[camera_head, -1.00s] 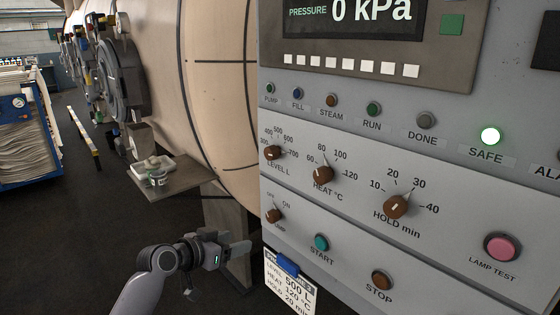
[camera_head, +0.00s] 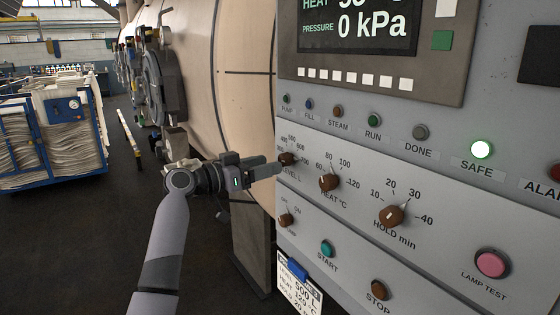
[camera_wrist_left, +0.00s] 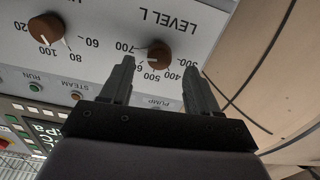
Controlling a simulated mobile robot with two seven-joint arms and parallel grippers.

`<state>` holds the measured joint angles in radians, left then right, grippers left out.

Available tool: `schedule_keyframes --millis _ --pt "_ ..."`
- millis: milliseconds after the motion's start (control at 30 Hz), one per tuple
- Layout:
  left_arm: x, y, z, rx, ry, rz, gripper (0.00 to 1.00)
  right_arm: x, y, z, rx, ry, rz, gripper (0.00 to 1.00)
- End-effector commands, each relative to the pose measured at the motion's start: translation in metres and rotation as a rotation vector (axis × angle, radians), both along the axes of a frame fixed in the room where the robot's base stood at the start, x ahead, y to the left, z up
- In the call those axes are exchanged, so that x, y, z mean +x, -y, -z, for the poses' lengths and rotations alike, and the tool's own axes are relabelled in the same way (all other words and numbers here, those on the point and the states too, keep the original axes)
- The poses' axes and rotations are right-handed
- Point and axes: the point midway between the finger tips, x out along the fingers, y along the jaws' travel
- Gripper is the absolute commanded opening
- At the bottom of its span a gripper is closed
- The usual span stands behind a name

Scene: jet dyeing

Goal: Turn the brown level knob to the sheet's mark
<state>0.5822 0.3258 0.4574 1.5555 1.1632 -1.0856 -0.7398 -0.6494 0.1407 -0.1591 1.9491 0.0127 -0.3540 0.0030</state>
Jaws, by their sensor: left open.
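The brown level knob (camera_head: 287,159) is on the left of the grey panel, under the indicator lamps. In the left wrist view the level knob (camera_wrist_left: 159,54) sits just beyond and between the fingertips, with scale marks from 300 to 700 around it. My left gripper (camera_head: 278,168) is open, its fingers pointing at the knob; in the wrist view its two fingers (camera_wrist_left: 160,70) stand apart on either side. I cannot tell whether they touch it. The sheet (camera_head: 299,285), hung low on the panel under a blue clip, reads LEVEL 500 L. My right gripper is not in view.
The brown heat knob (camera_head: 329,182) and hold knob (camera_head: 390,215) stick out to the right of the level knob. A smaller brown knob (camera_head: 286,220) sits below it. The tan vessel (camera_head: 245,60) is left of the panel. A blue-framed cart (camera_head: 75,170) stands far left.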

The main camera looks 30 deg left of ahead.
Motion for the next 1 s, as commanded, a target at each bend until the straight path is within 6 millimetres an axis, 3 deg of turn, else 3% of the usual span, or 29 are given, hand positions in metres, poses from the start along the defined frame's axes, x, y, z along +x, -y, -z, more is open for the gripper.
schedule_keyframes --millis 300,700,867,900,1000 --pt "0.036 0.015 -0.001 -0.002 -0.001 0.001 0.61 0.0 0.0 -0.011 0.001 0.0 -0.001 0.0" --pt "0.042 0.018 0.001 0.0 -0.001 -0.001 0.61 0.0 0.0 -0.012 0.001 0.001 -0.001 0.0" --pt "0.042 0.018 0.001 0.0 -0.001 -0.001 0.09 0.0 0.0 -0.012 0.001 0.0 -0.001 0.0" --pt "0.042 0.018 0.001 0.0 -0.001 -0.001 0.05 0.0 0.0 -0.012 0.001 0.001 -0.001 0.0" --pt "0.042 0.018 0.001 -0.001 -0.001 0.0 0.05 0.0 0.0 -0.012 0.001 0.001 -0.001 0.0"
